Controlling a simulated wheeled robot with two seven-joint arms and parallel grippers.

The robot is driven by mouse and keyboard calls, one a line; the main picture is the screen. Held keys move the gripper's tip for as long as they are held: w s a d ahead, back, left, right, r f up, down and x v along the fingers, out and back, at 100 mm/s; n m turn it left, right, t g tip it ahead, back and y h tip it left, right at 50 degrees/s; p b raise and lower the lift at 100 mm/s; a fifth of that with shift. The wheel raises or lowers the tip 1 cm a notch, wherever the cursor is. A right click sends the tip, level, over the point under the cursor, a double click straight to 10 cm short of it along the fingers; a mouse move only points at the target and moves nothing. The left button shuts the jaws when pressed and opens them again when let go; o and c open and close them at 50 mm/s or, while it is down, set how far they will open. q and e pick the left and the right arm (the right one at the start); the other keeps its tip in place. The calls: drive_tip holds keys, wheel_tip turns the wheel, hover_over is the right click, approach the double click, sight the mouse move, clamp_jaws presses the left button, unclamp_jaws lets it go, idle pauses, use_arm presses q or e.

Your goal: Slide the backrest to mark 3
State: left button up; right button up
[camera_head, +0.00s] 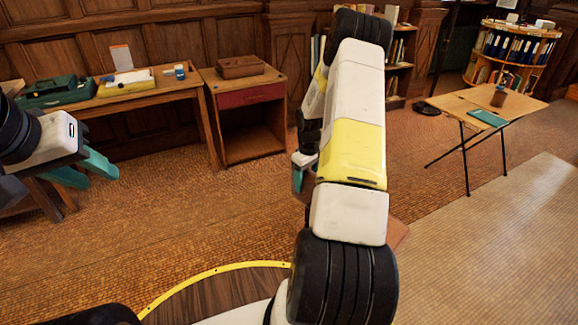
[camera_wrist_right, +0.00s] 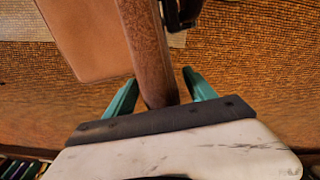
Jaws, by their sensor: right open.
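In the right wrist view, a brown upright bar (camera_wrist_right: 147,50) runs between the two teal fingers of my right gripper (camera_wrist_right: 160,78). The fingers are apart, with gaps to the bar. A flat tan panel (camera_wrist_right: 85,38), perhaps the backrest or seat, lies along the bar's left side. In the head view my right arm covers most of this piece; a reddish-brown corner (camera_head: 398,236) shows right of the arm. My right gripper (camera_head: 299,174) is partly hidden there. My left gripper (camera_head: 98,172) is open and empty at the left edge. No numbered marks can be made out.
A wooden desk (camera_head: 150,88) with a green case (camera_head: 55,92) stands at the back left, beside a small cabinet (camera_head: 243,112). A folding table (camera_head: 462,103) stands at the right, before a round bookshelf (camera_head: 513,52). The floor between is clear.

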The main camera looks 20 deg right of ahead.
drive_tip(key=shift+f, duration=0.1)
clamp_jaws()
drive_tip(key=shift+f, duration=0.9)
unclamp_jaws()
drive_tip(key=shift+r, duration=0.1)
wheel_tip(320, 180, up, 8)
drive_tip(key=shift+f, duration=0.1)
idle(0.4)
